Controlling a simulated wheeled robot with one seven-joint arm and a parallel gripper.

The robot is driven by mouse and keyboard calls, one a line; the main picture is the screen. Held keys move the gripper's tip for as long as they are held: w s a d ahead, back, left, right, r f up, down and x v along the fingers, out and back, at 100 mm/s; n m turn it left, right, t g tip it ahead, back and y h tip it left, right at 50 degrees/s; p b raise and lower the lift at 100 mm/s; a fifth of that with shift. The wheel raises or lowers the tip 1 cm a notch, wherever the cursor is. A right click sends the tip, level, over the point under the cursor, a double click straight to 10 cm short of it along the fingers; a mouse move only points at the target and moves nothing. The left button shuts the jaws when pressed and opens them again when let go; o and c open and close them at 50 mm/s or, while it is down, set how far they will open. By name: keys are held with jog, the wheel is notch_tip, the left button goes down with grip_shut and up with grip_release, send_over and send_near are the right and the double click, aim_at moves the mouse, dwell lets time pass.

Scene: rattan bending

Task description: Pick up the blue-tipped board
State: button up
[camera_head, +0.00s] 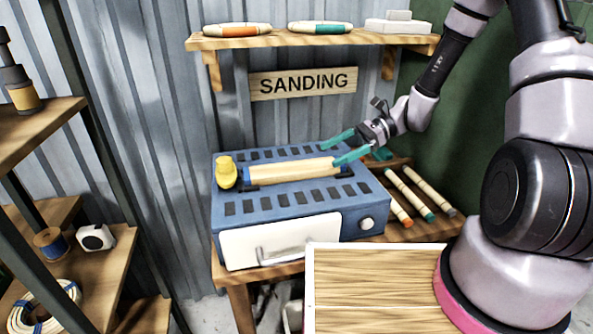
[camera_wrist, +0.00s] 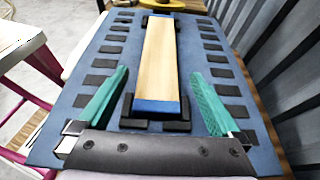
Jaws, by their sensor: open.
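The blue-tipped board (camera_head: 293,171) is a pale wooden slat lying on black supports on top of a blue vented machine (camera_head: 284,204). In the wrist view the board (camera_wrist: 161,60) runs away from me, with its blue end (camera_wrist: 157,107) nearest. A blue tip also shows at its left end in the head view. My gripper (camera_head: 329,155) is at the board's right end. Its two teal fingers are open and empty, one to each side of the board in the wrist view (camera_wrist: 159,72). I cannot tell how far above the board they are.
A yellow knob-like object (camera_head: 226,172) stands at the machine's left end. Several colour-tipped rods (camera_head: 412,193) lie on the bench to the right. A shelf (camera_head: 310,40) with rod bundles hangs above. A wooden panel (camera_head: 375,285) is in front.

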aim_at(310, 164)
jog(key=shift+x, duration=3.5)
jog(key=c, duration=1.5)
